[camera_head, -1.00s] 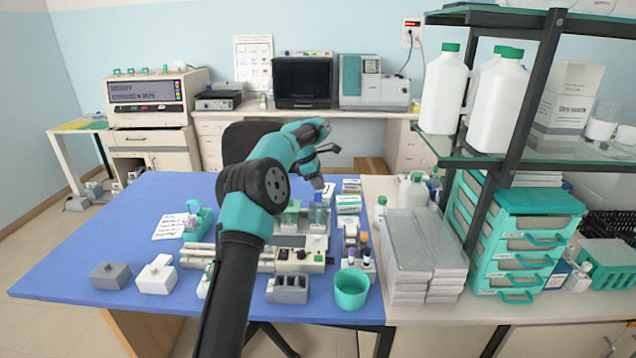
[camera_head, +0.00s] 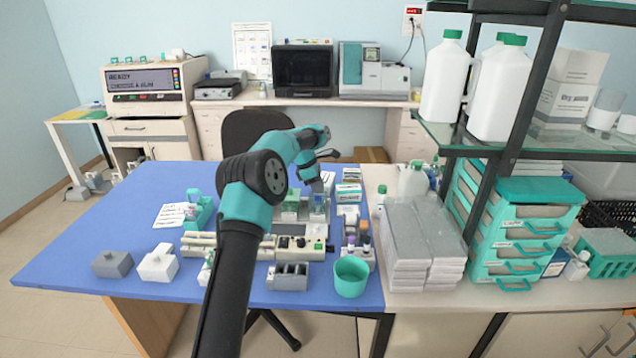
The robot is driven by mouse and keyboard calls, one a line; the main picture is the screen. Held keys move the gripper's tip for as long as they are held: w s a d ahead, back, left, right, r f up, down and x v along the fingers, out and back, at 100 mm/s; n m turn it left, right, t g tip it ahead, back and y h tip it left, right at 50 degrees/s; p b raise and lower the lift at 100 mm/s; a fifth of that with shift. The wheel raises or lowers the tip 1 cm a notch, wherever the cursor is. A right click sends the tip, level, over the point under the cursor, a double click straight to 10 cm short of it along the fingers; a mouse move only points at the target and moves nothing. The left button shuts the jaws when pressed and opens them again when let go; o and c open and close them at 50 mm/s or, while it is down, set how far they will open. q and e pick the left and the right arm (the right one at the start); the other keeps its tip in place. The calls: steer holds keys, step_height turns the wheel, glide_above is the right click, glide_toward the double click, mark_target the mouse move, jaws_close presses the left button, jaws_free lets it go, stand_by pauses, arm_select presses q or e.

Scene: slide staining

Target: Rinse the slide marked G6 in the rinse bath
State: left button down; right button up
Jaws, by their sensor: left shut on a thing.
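My left gripper (camera_head: 317,187) points down over the blue-tinted clear bath (camera_head: 318,208) at the back of the staining station on the blue mat. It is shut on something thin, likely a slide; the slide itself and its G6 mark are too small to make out. The fingertips are at or just above the bath's rim; I cannot tell whether the slide is in the liquid. A green-tinted bath (camera_head: 291,205) stands just to the left. My right gripper is not in view.
A teal cup (camera_head: 351,277), a grey slotted rack (camera_head: 288,276) and small bottles (camera_head: 357,246) stand in front and to the right. White (camera_head: 158,264) and grey (camera_head: 112,264) blocks sit at the front left. Shelving (camera_head: 485,190) bounds the right. The mat's left part (camera_head: 90,230) is clear.

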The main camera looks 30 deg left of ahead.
arm_select(q)
steer(key=shift+f, duration=1.15)
steer(key=shift+r, duration=0.1)
stand_by(1.8)
steer(key=shift+r, duration=4.7)
